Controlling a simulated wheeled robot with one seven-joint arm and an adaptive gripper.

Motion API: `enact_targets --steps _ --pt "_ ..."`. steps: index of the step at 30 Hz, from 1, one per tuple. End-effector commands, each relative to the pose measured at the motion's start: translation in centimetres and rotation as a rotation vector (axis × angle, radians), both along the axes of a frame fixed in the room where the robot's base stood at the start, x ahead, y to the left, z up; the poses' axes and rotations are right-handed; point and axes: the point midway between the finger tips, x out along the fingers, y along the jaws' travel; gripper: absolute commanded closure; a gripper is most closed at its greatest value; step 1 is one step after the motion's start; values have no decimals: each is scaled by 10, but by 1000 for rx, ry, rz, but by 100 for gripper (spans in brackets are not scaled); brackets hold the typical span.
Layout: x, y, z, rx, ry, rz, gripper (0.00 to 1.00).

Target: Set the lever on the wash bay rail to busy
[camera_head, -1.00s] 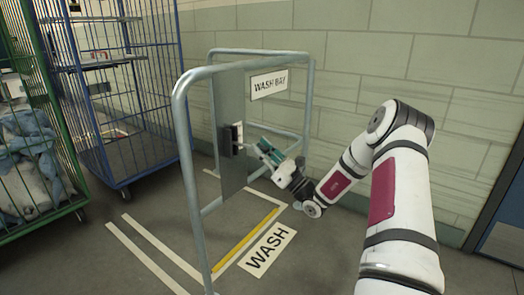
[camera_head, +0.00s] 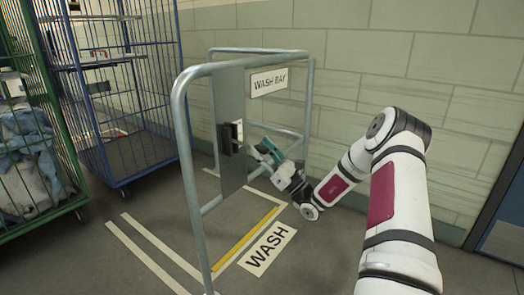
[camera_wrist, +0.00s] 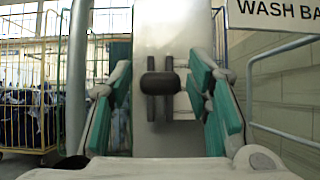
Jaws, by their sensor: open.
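The wash bay rail (camera_head: 187,150) is a grey tubular frame with a flat grey panel (camera_head: 232,110) on it. The lever (camera_wrist: 160,83) is a dark, rounded horizontal handle in front of two dark upright slots on a pale plate in the wrist view. In the head view the lever (camera_head: 226,139) is small and dark on the panel, partly hard to make out. My gripper (camera_head: 263,145) is open, to the right of the lever and facing it. In the wrist view its teal finger pads (camera_wrist: 160,75) stand on both sides of the lever, apart from it. No busy mark is readable.
A "WASH BAY" sign (camera_head: 269,82) hangs on the rail. A blue cage trolley (camera_head: 122,182) and a green one (camera_head: 62,170) with cloth stand at the left. A "WASH" floor sign (camera_head: 267,249) and yellow strip lie below. A block wall is close behind.

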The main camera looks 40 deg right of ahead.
Motion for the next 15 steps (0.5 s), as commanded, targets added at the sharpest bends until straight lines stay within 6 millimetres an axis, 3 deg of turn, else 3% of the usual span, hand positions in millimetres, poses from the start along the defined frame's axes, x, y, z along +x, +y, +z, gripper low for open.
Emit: enact_targets --steps 7,15 --pt "-12 -5 -9 1 2 -2 55" --pt "-53 -21 -40 3 2 -4 55"
